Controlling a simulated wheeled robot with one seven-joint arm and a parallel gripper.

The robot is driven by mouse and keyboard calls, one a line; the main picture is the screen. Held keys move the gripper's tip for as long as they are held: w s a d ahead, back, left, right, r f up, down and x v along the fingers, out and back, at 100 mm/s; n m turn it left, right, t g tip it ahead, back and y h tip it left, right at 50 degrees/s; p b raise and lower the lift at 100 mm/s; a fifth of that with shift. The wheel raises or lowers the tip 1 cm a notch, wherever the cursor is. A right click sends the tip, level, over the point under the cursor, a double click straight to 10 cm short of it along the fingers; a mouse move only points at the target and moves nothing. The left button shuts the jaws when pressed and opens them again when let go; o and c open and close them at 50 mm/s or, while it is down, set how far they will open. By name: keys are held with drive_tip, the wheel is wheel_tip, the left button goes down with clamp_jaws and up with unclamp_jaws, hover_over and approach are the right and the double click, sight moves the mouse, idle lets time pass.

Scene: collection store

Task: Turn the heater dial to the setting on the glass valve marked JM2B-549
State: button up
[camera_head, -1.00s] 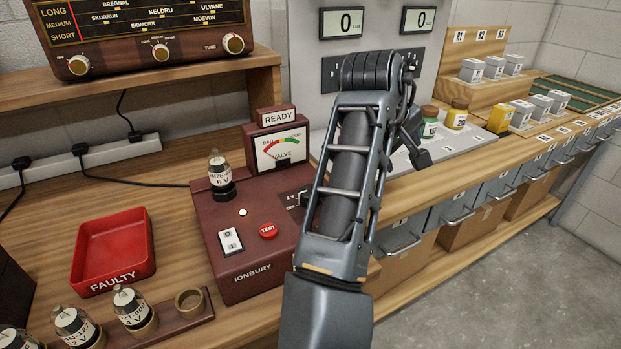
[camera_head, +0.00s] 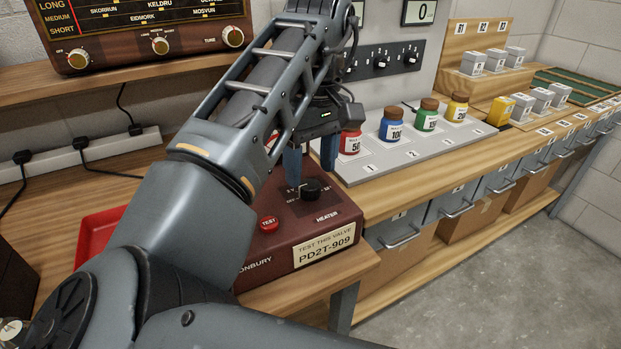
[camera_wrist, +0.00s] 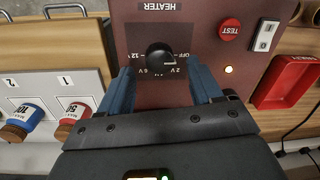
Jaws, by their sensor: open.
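The black heater dial (camera_head: 312,188) sits on top of the maroon tester (camera_head: 330,208), by the printed word HEATER. It also shows in the wrist view (camera_wrist: 160,57), ringed by OFF and voltage marks; I cannot tell its exact setting. My gripper (camera_head: 311,162) is open above the dial, with one blue finger to each side of it. In the wrist view the gripper (camera_wrist: 162,85) straddles the dial without visible contact. The tester's label (camera_head: 323,246) reads PD2T-909. No valve marked JM2B-549 is readable; the tester's socket and meter are hidden behind my arm.
A red TEST button (camera_head: 268,223) lies left of the dial, with a white switch (camera_wrist: 265,36) beyond it. Several coloured jars (camera_head: 391,124) stand on a grey plate to the right. A red tray (camera_head: 95,238) is partly behind my arm.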

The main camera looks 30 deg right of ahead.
sight(310, 184)
drive_tip(key=shift+f, duration=1.55)
drive_tip(key=c, duration=1.1)
